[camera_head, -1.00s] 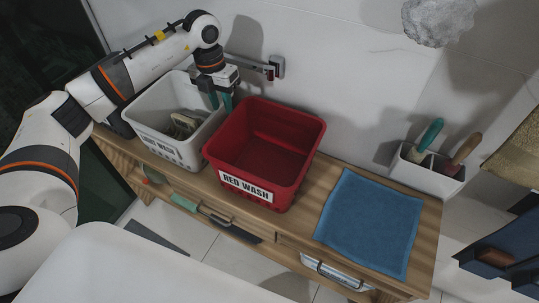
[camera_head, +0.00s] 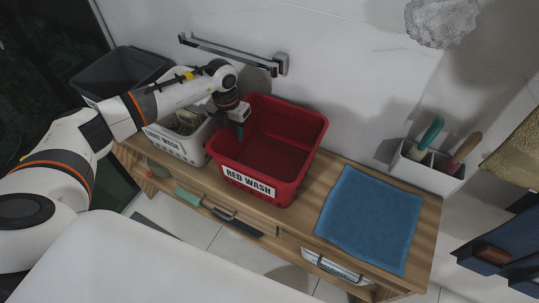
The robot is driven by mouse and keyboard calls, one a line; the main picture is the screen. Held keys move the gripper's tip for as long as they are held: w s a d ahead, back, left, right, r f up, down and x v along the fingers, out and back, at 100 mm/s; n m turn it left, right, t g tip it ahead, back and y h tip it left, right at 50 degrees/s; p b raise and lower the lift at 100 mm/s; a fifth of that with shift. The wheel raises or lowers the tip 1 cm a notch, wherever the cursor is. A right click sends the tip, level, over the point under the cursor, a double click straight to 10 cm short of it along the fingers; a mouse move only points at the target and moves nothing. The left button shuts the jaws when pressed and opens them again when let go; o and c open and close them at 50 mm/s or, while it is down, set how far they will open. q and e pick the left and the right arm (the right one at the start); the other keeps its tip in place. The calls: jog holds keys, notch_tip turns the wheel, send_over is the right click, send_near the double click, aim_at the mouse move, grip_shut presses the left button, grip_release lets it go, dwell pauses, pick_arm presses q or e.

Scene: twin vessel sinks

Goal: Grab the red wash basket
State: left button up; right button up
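The red wash basket (camera_head: 285,164), an open red bin with a white "RED WASH" label, stands upright on the wooden counter. My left gripper (camera_head: 240,129) is at the basket's upper left rim, pointing down. My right gripper is not in view.
A white labelled basket (camera_head: 186,147) with items inside stands close left of the red one, partly under my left arm. A dark grey bin (camera_head: 118,72) is behind. A blue towel (camera_head: 368,220) and a white holder with brushes (camera_head: 428,169) are right. A wall rail (camera_head: 228,52) is above.

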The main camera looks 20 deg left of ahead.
pick_arm(q)
grip_shut()
jog(key=shift+r, duration=0.15)
